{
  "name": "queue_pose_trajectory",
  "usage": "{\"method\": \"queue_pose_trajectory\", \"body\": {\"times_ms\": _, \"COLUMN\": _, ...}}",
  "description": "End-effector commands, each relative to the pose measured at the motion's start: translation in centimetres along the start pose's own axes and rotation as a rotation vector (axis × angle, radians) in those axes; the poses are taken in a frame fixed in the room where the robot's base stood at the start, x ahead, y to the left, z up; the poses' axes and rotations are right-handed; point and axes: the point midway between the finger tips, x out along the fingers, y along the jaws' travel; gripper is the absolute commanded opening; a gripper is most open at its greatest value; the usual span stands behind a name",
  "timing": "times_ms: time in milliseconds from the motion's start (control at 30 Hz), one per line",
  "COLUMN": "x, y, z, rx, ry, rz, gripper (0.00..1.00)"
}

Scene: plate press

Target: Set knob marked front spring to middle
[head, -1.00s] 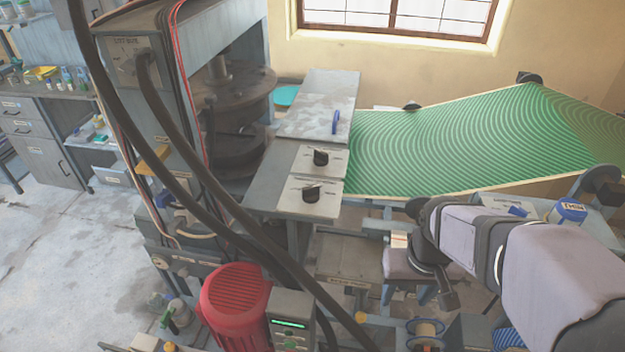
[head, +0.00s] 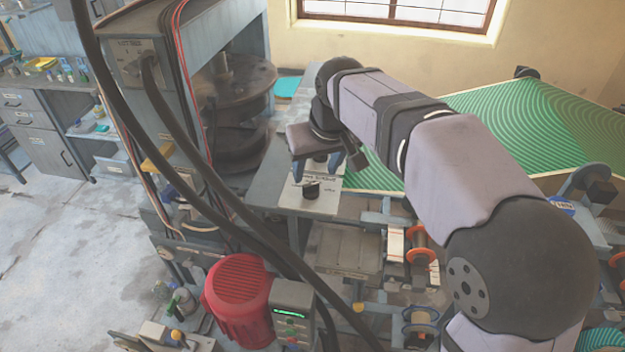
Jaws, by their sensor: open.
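Two black knobs on pale label plates sit on the grey bench panel beside the press. The nearer knob (head: 311,190) is in clear view on its plate (head: 325,203). Its marking is too small to read, and its exact pointer direction is hard to tell. The farther knob (head: 319,158) is mostly hidden by my gripper. My gripper (head: 319,170) points down over the farther plate, with its jaws open and empty. Its fingers show to the left and right of the farther knob; I cannot tell whether they touch it.
The press column (head: 238,100) stands left of the panel. Thick black hoses (head: 200,165) cross in front of it. A green patterned sheet (head: 520,125) lies to the right, behind my arm. A red motor (head: 238,290) and a control box (head: 292,308) stand below.

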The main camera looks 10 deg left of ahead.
Motion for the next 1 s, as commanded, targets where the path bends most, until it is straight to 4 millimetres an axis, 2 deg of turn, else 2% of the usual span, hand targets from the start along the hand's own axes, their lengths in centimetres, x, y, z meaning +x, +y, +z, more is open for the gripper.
{"method": "queue_pose_trajectory", "body": {"times_ms": 500, "x": 5.9, "y": 0.1, "z": 0.1, "rx": 0.001, "ry": -0.004, "rz": 0.0, "gripper": 0.5}}
{"method": "queue_pose_trajectory", "body": {"times_ms": 700, "x": 6.7, "y": 0.1, "z": 0.1, "rx": 0.001, "ry": -0.001, "rz": 0.0, "gripper": 0.5}}
{"method": "queue_pose_trajectory", "body": {"times_ms": 933, "x": 6.8, "y": 0.1, "z": 0.1, "rx": 0.001, "ry": -0.001, "rz": 0.0, "gripper": 0.5}}
{"method": "queue_pose_trajectory", "body": {"times_ms": 1000, "x": 6.7, "y": 0.1, "z": 0.1, "rx": 0.001, "ry": -0.001, "rz": 0.001, "gripper": 0.33}}
